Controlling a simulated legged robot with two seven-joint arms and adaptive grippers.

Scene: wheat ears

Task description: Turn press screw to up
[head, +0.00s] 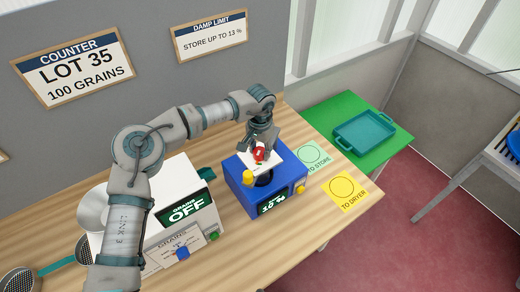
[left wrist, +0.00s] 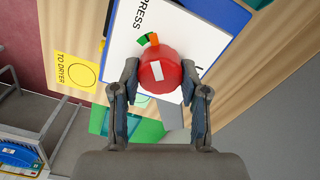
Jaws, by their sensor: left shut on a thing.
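The press screw is a round red knob (left wrist: 159,72) with a white mark, seen from above in the left wrist view. In the head view the red knob (head: 259,155) sits over the white top of the blue meter (head: 242,196), whose display reads about 10 %. My left gripper (head: 262,140) reaches down to the knob from above. In the left wrist view the fingers of my left gripper (left wrist: 158,88) stand on both sides of the knob and are shut on it. A green and an orange mark show beside the knob on the white plate marked PRESS (left wrist: 185,40). My right gripper is not in view.
A grain counter (head: 185,215) reading OFF stands left of the meter. A green card (head: 310,156) and a yellow TO DRYER card (head: 346,189) lie to its right. A teal tray (head: 364,139) rests on a green table. Wall signs hang behind.

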